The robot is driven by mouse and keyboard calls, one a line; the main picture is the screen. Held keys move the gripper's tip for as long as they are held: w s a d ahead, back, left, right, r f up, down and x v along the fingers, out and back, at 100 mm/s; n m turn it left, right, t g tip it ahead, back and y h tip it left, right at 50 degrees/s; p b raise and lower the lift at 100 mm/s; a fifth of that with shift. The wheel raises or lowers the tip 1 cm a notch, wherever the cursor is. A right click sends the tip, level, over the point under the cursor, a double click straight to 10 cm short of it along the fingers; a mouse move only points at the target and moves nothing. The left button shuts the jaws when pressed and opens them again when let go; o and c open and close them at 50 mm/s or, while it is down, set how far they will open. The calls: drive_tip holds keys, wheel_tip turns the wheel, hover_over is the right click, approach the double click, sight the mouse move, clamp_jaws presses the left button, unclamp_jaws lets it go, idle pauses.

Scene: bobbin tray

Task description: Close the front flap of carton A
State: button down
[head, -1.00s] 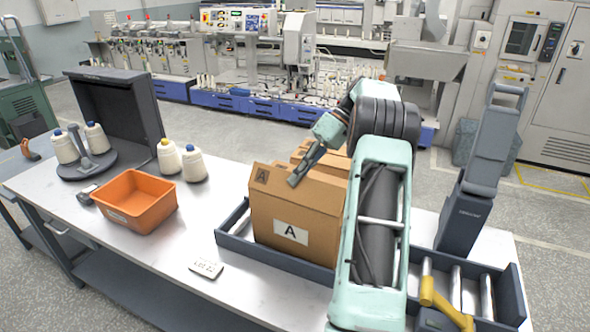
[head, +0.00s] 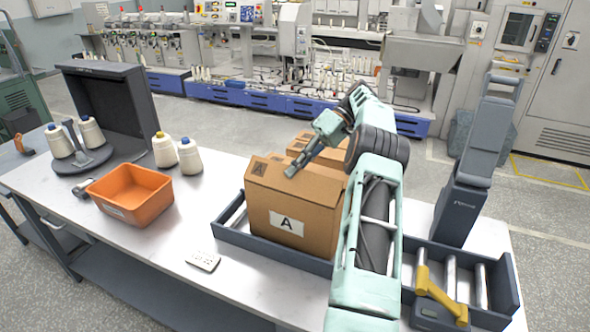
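Carton A (head: 262,225) is the brown box with a white "A" label, standing in the dark tray at the middle of the table in the head view. A panel with a small printed "A" (head: 259,168) shows at its top left. I cannot tell whether this front flap lies fully flat. My gripper (head: 291,171) points down and left over the carton's top, its tip at or just above the cardboard. Its fingers look together with nothing between them. Contact with the flap cannot be made out. My arm hides the carton's right side.
More brown cartons (head: 301,143) stand behind carton A. The tray's dark wall (head: 231,231) surrounds it. An orange bin (head: 130,207), thread cones (head: 190,156) and a small white tag (head: 203,260) are left. Rollers and a yellow handled tool (head: 440,297) are right.

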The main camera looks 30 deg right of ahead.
drive_tip(key=c, duration=2.6)
unclamp_jaws()
drive_tip(key=o, duration=0.4)
drive_tip(key=shift+o, duration=0.2)
drive_tip(key=shift+r, duration=0.1)
